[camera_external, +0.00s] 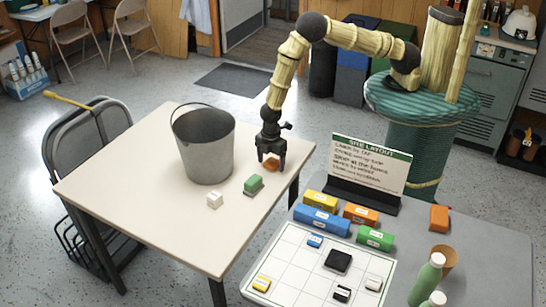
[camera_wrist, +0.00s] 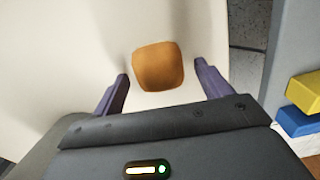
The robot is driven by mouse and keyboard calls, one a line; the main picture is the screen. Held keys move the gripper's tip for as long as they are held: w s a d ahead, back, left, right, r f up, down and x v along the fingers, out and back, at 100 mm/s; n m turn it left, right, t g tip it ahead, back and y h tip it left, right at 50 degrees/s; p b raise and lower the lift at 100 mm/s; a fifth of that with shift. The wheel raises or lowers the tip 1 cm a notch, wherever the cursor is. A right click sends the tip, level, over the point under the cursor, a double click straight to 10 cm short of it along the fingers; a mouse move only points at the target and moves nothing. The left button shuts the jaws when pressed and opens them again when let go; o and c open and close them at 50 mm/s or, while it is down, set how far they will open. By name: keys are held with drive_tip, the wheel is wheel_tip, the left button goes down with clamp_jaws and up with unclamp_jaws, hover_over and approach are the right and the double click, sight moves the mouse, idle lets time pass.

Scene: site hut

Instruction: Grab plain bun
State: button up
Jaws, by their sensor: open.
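A plain bun (camera_wrist: 158,66), small, orange-brown and rounded, lies on the cream table (camera_external: 140,200) near its right edge. In the external view the bun (camera_external: 271,164) shows just below my gripper (camera_external: 271,156), partly hidden by the fingers. In the wrist view my gripper (camera_wrist: 164,88) is open, with one finger to the left of the bun and one to the right. The bun lies a little beyond the line between the fingertips. Neither finger appears to touch it.
A grey metal bucket (camera_external: 207,145) stands on the table left of my gripper. A grey table (camera_external: 480,240) at the right holds coloured blocks, a sign (camera_external: 370,162) and a green bottle (camera_external: 427,280).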

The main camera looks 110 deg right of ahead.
sight(271, 161)
drive_tip(key=c, duration=1.1)
wheel_tip(271, 161, up, 10)
drive_tip(key=shift+r+b, duration=0.1)
drive_tip(key=shift+b, duration=0.8)
